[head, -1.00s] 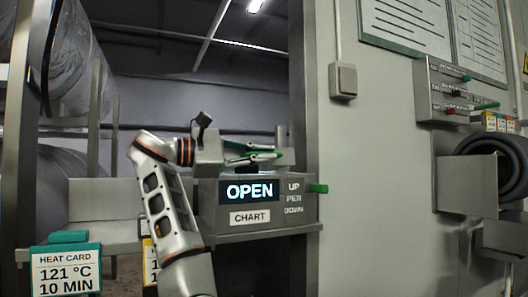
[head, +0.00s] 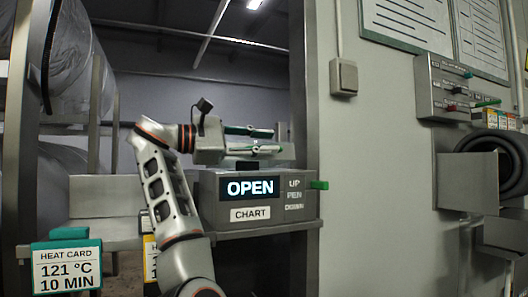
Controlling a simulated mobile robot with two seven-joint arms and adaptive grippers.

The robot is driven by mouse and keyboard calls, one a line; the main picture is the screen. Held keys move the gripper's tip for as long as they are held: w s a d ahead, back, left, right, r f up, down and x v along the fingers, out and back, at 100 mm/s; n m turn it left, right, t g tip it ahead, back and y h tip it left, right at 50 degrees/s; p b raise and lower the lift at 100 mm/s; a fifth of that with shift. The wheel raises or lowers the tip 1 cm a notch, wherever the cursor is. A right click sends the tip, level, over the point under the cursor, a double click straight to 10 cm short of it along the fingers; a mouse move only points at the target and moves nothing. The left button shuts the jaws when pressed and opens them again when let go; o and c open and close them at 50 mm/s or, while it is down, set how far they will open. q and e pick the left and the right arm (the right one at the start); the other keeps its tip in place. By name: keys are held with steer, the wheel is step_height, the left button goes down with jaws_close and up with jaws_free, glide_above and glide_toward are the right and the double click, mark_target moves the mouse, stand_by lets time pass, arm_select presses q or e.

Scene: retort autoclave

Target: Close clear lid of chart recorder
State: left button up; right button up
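The chart recorder (head: 210,205) is a grey box on a shelf, marked CHART, with a lit display (head: 250,187) reading OPEN. Its clear lid is hard to make out; a faint pale panel (head: 283,150) shows behind and right of my fingers and may be part of it. My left gripper (head: 261,142) is above the recorder's top, pointing right, its two green-and-grey fingers apart with nothing visible between them. I cannot tell whether it touches the lid. A dark piece shows on the recorder's top just below the fingers. My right gripper is out of view.
A green knob (head: 318,185) sticks out at the recorder's right end, beside UP/PEN/DOWN lettering. A grey post and wall (head: 370,180) stand close on the right.

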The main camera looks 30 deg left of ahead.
arm_select(q)
step_height(320, 180, up, 8)
steer(key=shift+f, duration=0.15)
stand_by(0.3)
steer(key=shift+s, duration=0.15)
